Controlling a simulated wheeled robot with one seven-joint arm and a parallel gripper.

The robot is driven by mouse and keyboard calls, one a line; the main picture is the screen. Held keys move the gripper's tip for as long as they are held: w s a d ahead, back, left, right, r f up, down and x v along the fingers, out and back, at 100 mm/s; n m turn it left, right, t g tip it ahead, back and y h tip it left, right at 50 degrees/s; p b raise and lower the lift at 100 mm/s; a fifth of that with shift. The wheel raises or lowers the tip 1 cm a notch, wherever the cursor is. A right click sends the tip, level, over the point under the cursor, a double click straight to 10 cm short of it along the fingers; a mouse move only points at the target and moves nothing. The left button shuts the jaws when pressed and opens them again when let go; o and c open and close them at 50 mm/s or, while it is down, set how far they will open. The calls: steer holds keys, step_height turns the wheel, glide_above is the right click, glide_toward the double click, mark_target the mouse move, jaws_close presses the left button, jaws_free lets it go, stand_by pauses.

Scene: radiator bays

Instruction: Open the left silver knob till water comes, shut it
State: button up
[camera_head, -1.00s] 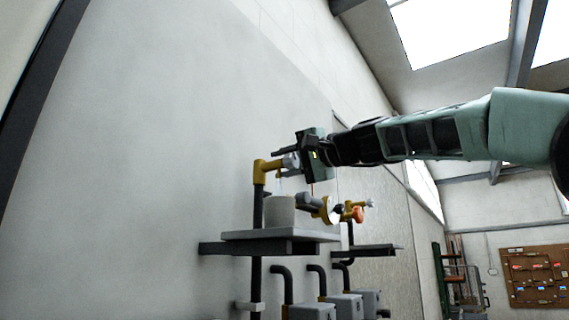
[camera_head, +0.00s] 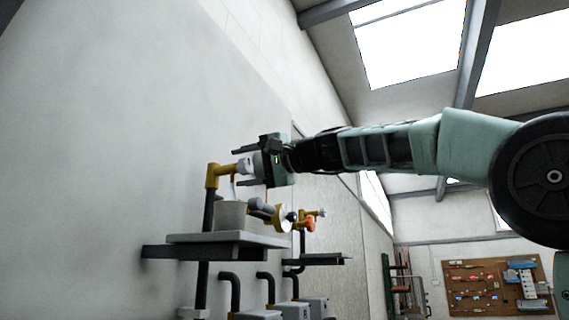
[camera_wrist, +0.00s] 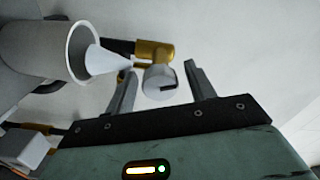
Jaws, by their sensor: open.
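The left silver knob (camera_head: 246,164) sits on a brass tap (camera_head: 212,175) at the top of a dark pipe. In the wrist view the knob (camera_wrist: 160,80), with a dark slot, lies between the fingers of my gripper (camera_wrist: 162,82). The fingers are open, with a gap visible on each side of the knob. In the head view my gripper (camera_head: 243,163) reaches the knob from the right. A pale cone (camera_wrist: 106,60), which looks like running water, spreads from the brass spout into a grey cup (camera_wrist: 35,50). The cup (camera_head: 230,216) stands below the tap.
The cup stands on a grey shelf (camera_head: 215,252). A second brass tap (camera_head: 270,214) is right of the cup, with an orange-red knob (camera_head: 311,223) farther along. Grey boxes (camera_head: 290,312) with bent pipes are below. The wall to the left is bare.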

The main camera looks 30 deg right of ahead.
steer(key=b+v, duration=0.5)
steer(key=v, duration=1)
steer(key=shift+s+d, duration=0.2)
steer(key=shift+s, duration=0.1)
